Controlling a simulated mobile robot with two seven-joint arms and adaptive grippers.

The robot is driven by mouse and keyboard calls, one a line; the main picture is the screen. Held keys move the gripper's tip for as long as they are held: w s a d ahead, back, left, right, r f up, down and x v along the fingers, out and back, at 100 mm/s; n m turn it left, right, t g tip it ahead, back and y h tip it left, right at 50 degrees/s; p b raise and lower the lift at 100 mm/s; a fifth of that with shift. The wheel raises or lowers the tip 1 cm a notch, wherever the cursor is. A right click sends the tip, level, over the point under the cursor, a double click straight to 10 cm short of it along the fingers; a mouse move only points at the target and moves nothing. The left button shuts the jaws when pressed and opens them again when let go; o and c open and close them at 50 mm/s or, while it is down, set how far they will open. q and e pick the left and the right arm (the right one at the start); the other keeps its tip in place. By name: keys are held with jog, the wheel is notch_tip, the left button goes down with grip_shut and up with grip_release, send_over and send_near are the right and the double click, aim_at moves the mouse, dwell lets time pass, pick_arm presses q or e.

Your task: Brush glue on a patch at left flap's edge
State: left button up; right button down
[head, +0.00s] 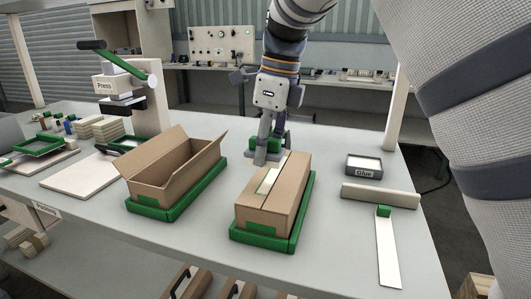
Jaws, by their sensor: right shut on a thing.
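My right gripper (271,143) points down just behind the far end of a brown cardboard box (264,222) in a green tray (260,240). It is shut on a small tool with a green part (277,141), seemingly the brush; the fingers partly hide it, and I cannot tell whether it touches the box. The box's top flaps lie folded over, with a narrow opening between them. A pale strip (268,180) shows near the left flap's edge; I cannot tell what it is. A dark tray labelled Glue (364,166) stands to the right. My left gripper is out of view.
An open cardboard box (172,171) stands in another green tray (160,212) to the left. A press (128,92) is behind it. A beige bar (380,194) and white strip with a green end (387,250) lie at the right.

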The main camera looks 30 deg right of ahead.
aim_at(266, 188)
dwell(0.6)
jog(key=shift+f, duration=2.5)
jog(key=shift+f, duration=0.5)
jog(key=shift+s+a, duration=0.3)
jog(key=shift+a, duration=0.1)
jog(key=shift+d+f, duration=0.1)
jog(key=shift+w+d, duration=0.2)
jog(key=shift+w+d, duration=0.1)
jog(key=shift+r, duration=3.15)
